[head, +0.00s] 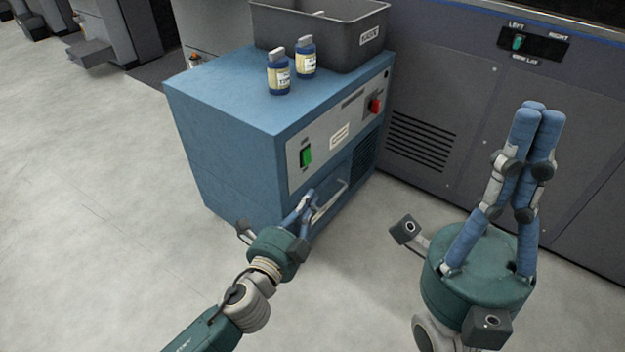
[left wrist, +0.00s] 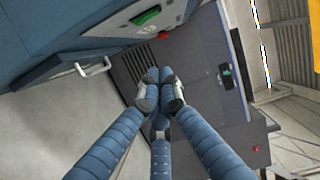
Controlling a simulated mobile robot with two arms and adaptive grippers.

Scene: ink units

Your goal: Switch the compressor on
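The compressor looks to be the blue cabinet (head: 225,140) on the floor. Its grey front panel carries a green rocker switch (head: 306,157) at the left and a red knob (head: 375,106) at the right. The green switch also shows at the top of the left wrist view (left wrist: 145,15). My left gripper (head: 308,198) is in front of the cabinet, below the green switch and apart from it. In the left wrist view its fingertips (left wrist: 158,80) meet with nothing between them. My right gripper (head: 538,110) is shut and empty, well right of the cabinet.
Two blue bottles (head: 279,74) (head: 306,57) and a dark grey bin (head: 325,35) stand on the cabinet top. A metal handle (head: 330,203) sticks out low on its front. A large grey machine (head: 465,100) with a left/right switch stands behind. The floor at left is clear.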

